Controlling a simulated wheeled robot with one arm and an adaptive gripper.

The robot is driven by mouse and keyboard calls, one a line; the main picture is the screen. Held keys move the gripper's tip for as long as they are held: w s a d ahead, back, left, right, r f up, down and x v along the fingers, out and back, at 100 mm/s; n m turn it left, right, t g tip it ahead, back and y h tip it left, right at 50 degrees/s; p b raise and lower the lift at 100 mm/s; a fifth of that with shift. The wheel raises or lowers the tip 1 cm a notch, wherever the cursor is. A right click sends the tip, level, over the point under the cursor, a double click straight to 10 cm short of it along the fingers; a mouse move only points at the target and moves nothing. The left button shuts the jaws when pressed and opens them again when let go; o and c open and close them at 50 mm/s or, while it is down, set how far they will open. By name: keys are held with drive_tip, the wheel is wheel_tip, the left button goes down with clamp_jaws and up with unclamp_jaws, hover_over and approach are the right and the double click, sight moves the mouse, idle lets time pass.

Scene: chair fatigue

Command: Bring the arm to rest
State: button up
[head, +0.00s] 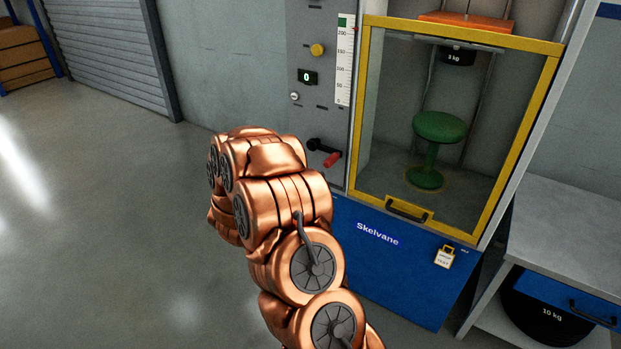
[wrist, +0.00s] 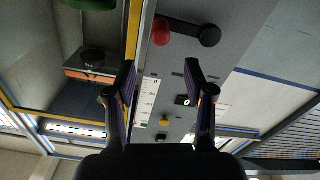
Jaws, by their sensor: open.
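My gripper (wrist: 160,68) shows in the wrist view with its two dark fingers spread apart and nothing between them. My copper arm (head: 280,220) is raised and bent in the middle of the head view, in front of the test machine's left side. The gripper itself is hidden in the head view. The wrist view is upside down and faces the machine's control panel (wrist: 175,88). A crank with a red grip (head: 332,159) is just right of the arm in the head view; its red grip (wrist: 161,32) also shows in the wrist view, apart from the fingers.
The blue-based machine (head: 385,285) has a yellow-framed clear door (head: 465,110), seemingly shut, with a green stool (head: 437,140) inside. A yellow knob (head: 317,50) and display reading 0 (head: 307,77) are on the panel. A grey bench (head: 570,235) stands right. Floor at left is clear.

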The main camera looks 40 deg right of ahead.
idle(0.3)
drive_tip(key=w+a+n+t+y, duration=0.2)
drive_tip(key=w+a+t+y, duration=0.1)
drive_tip(key=w+a+y, duration=0.3)
drive_tip(key=w+a+n+t+y, duration=0.1)
drive_tip(key=w+a+t+y, duration=0.2)
drive_tip(key=a, duration=0.6)
drive_tip(key=s+a+r+n+g+y, duration=0.1)
drive_tip(key=s+a+n+y, duration=0.2)
drive_tip(key=a, duration=0.7)
drive_tip(key=s+a+r+n+g+y, duration=0.1)
drive_tip(key=a+n+y, duration=0.1)
drive_tip(key=a+y, duration=0.6)
drive_tip(key=s+a+n+g, duration=0.2)
drive_tip(key=s+a+g, duration=0.1)
drive_tip(key=s+a, duration=0.55)
drive_tip(key=s+d+r+n+g+h, duration=0.15)
drive_tip(key=s+g, duration=0.25)
drive_tip(key=s, duration=1)
drive_tip(key=s+d+r+n+g+h, duration=0.1)
drive_tip(key=s+d+r+g, duration=0.15)
drive_tip(key=s, duration=1.25)
wheel_tip(320, 180, up, 15)
drive_tip(key=p, duration=1.4)
drive_tip(key=shift+w+p, duration=0.25)
drive_tip(key=shift+p, duration=0.1)
